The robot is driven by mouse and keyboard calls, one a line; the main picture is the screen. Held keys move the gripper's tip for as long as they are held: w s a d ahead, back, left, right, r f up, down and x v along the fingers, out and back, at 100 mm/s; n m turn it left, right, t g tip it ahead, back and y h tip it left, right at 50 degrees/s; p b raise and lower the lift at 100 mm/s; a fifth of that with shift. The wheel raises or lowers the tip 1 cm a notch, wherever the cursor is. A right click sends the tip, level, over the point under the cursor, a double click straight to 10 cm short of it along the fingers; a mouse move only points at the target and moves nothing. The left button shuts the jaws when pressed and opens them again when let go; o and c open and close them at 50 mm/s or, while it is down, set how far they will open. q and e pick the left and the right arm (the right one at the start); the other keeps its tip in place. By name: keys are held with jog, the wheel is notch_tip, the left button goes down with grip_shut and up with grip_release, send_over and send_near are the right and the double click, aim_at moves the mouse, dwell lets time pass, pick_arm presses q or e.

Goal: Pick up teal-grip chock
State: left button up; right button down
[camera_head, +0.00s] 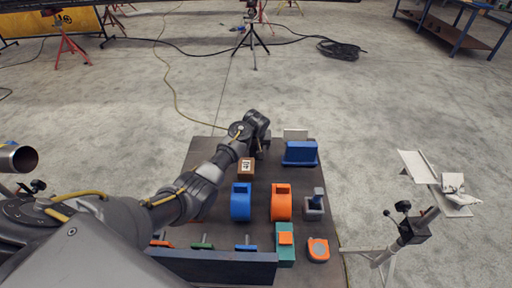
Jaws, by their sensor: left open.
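I cannot tell for sure which piece is the teal-grip chock. A teal block (286,257) with an orange part on top lies at the table's near right. A grey piece with a slate-blue upright part (314,204) stands at the right edge. My left gripper (262,152) is open over the table's far part, beyond both pieces and left of the blue box (300,153). It looks empty, and its fingers are partly hidden by its own body. My right gripper is out of view.
On the brown table (212,148) are a small brown block (246,170), a blue piece (240,202), an orange piece (281,203) and an orange tape measure (318,250). A dark rack (220,267) runs along the near edge. A stand (412,230) is at right.

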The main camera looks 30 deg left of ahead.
pick_arm(q)
jog(key=c, duration=1.2)
jog(key=shift+r, duration=0.15)
notch_tip(320, 180, up, 10)
jog(key=shift+f+b, duration=0.1)
jog(key=shift+b, duration=0.55)
